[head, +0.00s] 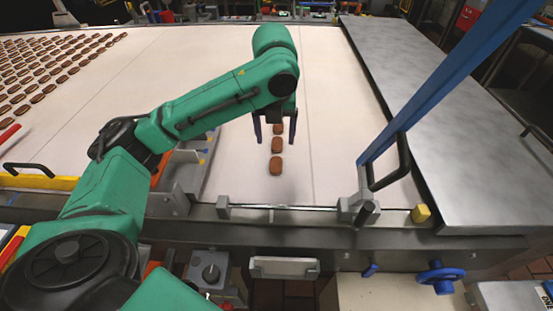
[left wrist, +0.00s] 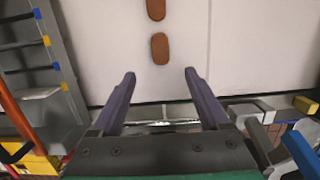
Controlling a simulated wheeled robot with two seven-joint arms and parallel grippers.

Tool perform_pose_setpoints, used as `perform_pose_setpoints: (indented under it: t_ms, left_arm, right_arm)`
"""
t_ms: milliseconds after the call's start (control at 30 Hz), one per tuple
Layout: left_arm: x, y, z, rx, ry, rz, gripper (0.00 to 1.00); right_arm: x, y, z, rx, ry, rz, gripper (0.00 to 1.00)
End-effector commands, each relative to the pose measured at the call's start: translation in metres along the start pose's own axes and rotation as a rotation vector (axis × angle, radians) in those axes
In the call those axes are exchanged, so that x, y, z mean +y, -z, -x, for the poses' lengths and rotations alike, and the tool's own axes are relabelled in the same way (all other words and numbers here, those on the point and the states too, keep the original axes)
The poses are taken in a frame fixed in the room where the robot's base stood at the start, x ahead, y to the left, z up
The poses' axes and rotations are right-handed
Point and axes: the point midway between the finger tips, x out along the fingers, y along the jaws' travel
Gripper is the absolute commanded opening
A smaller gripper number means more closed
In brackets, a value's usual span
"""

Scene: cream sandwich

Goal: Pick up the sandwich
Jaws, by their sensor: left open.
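Three brown oval sandwiches lie in a short column on the pale conveyor belt (head: 335,140). The nearest sandwich (head: 276,166) is close to the belt's front end, the middle sandwich (head: 277,145) is just behind it, and the far one (head: 278,129) is partly under my gripper. My left gripper (head: 275,140) is open and empty, pointing down over the column. In the left wrist view, one whole sandwich (left wrist: 160,48) lies beyond the gap between the open fingertips (left wrist: 160,75). Another sandwich (left wrist: 156,9) is cut by the top edge. My right gripper is not in view.
Many more sandwiches (head: 45,68) lie in rows on the belt at the far left. A grey metal guide (head: 198,170) stands left of the column. A blue bar (head: 440,90) slants up on the right, beside a bare steel table (head: 440,110). Clear belt surrounds the column.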

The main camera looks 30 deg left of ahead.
Motion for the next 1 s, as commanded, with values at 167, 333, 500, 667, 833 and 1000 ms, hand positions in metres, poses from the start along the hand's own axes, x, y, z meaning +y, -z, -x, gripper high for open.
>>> perform_pose_setpoints:
  t_ms: [167, 333, 500, 667, 833, 1000]
  left_arm:
    - [0.001, 0.000, -0.044, 0.003, -0.004, 0.004, 0.79]
    - [0.000, -0.001, -0.067, 0.003, -0.002, 0.003, 0.79]
    - [0.000, -0.003, -0.099, 0.003, -0.002, 0.004, 0.79]
    - [-0.001, -0.003, -0.113, 0.000, -0.001, 0.003, 0.79]
    - [-0.001, -0.003, -0.113, -0.001, 0.000, 0.003, 0.67]
    - [-0.001, -0.003, -0.113, -0.001, 0.000, 0.003, 0.02]
  right_arm:
    - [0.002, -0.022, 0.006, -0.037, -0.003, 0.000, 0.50]
    - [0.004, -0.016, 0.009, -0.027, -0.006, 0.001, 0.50]
    - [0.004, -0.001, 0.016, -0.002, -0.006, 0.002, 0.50]
    - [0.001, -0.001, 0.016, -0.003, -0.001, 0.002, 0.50]
    - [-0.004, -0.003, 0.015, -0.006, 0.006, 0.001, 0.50]
    - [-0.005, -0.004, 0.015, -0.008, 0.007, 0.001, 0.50]
